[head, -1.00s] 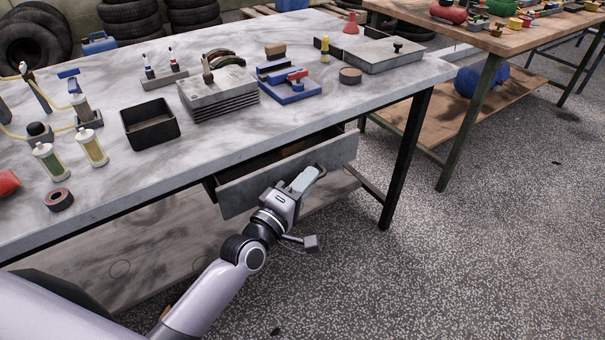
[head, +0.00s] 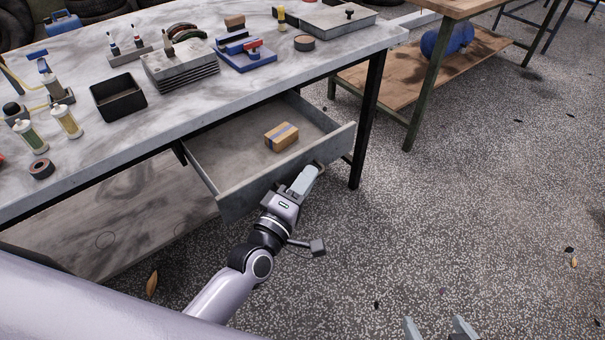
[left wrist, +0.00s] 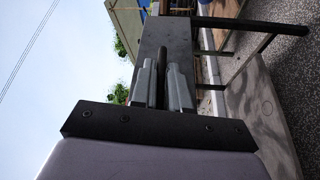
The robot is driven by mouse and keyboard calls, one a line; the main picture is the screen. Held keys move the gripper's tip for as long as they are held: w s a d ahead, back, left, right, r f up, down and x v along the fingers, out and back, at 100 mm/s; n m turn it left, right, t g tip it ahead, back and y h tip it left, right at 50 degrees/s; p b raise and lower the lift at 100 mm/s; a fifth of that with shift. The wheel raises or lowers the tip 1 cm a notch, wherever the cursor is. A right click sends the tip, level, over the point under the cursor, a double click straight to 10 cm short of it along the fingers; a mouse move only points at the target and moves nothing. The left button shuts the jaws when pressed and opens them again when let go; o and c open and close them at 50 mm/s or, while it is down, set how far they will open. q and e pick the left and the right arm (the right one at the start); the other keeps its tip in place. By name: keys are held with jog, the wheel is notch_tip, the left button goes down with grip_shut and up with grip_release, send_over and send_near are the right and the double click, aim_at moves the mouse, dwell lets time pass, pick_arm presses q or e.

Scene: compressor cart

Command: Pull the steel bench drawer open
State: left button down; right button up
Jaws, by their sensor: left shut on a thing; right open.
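The steel bench drawer (head: 235,165) stands well out from under the bench top in the head view, and its inside shows. My left gripper (head: 312,172) is at the drawer's front panel, shut on the drawer handle. In the left wrist view the fingers (left wrist: 162,85) close around the dark handle bar (left wrist: 161,62), before the grey front panel. My right gripper (head: 440,328) shows only its fingertips at the bottom edge of the head view. They are apart with nothing between them, over the floor.
A bench leg (head: 367,120) stands right of the drawer. A second wooden table (head: 455,8) is behind.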

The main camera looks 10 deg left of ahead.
pick_arm(q)
jog(key=shift+s+d, duration=0.35)
jog(key=shift+d, duration=0.05)
jog(key=c, duration=1.2)
grip_release()
jog(key=v, duration=0.7)
jog(key=shift+p, duration=0.3)
jog(key=shift+s+f, duration=0.1)
